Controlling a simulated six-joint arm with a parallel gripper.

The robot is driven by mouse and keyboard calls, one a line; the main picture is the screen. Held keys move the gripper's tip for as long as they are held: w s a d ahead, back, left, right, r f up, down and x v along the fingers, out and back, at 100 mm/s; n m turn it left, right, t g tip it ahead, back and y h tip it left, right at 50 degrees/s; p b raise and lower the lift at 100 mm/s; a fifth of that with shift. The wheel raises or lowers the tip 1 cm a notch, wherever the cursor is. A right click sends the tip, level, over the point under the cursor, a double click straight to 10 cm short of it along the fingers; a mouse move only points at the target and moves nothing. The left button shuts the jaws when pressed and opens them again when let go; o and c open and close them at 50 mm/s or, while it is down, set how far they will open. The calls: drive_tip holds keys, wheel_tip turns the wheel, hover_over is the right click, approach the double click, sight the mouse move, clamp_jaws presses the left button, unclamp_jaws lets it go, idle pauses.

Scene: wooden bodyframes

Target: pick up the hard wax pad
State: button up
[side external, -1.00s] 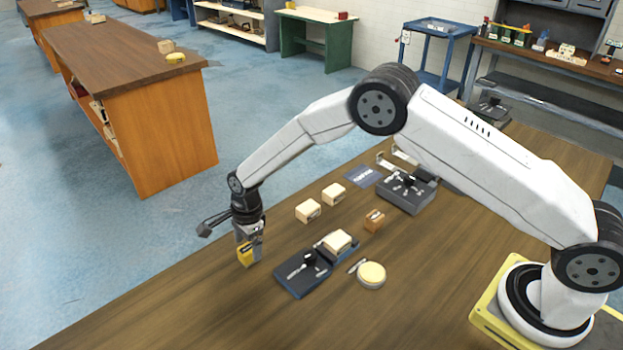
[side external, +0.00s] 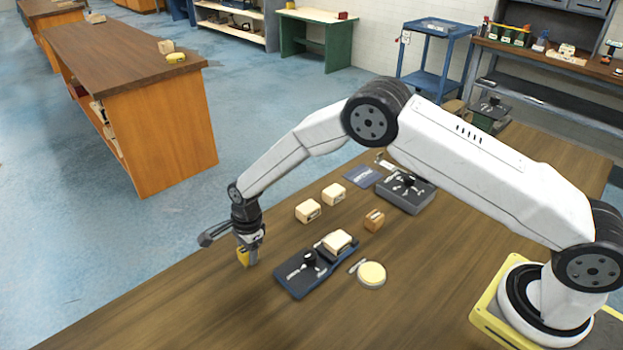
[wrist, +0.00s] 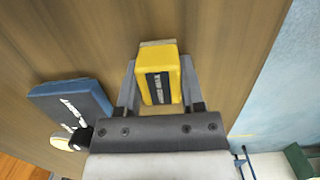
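A yellow block with a black label (side external: 243,257), which I take for the hard wax pad, stands near the table's far left edge; its lettering is too small to read. It also shows in the wrist view (wrist: 160,75). My gripper (side external: 247,250) points down over it. In the wrist view my gripper (wrist: 160,85) has one finger on each side of the block, with a narrow gap at the left side. The fingers look open around it; the block's lower part is partly hidden in the side view.
A dark blue tray (side external: 296,281) lies just right of the block, with a cream block (side external: 337,241) on it. The table's front left is clear.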

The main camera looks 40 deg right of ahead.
clamp_jaws()
drive_tip(key=shift+r, duration=0.15)
drive_tip(key=shift+r, duration=1.35)
drive_tip(key=s+d+r, duration=0.4)
drive_tip(key=s+r, duration=0.6)
drive_tip(key=s, duration=0.3)
drive_tip(key=shift+s, duration=0.2)
